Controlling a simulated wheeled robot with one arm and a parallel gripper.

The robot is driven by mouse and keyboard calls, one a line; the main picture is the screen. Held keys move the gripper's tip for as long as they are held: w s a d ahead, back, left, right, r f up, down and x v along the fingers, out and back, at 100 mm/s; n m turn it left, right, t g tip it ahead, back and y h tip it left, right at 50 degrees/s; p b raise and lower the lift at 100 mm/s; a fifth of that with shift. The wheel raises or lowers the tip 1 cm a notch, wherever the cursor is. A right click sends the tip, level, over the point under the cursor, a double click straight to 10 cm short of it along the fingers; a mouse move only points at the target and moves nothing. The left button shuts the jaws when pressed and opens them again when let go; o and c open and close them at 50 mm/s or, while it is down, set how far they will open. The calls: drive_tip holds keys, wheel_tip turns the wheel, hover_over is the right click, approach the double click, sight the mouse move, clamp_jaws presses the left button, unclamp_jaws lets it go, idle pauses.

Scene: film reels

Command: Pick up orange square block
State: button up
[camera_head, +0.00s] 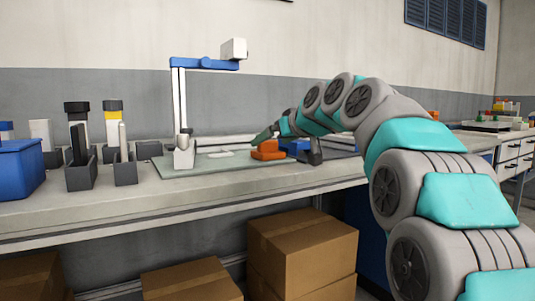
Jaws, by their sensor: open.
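An orange block (267,151) lies on the grey-green mat (196,170) on the workbench; its outline looks stepped rather than plainly square. My arm reaches in from the right, and my gripper (262,137) is just above and behind the block, close to its top. The gripper is small in this view and its fingers are hard to make out, but it is open. I cannot tell whether it touches the block. A second small orange thing (433,115) shows farther back on the right, partly behind my arm.
A white stand with a blue arm (205,63) rises left of the block. Blue (296,147) and dark (313,152) items stand close on its right. Dark holders (81,172) and a blue bin (20,168) fill the bench's left. Cardboard boxes (303,250) sit below.

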sight(270, 142)
drive_tip(key=shift+x, duration=1.6)
drive_tip(key=shift+s+a, duration=0.1)
drive_tip(key=shift+c, duration=0.2)
clamp_jaws()
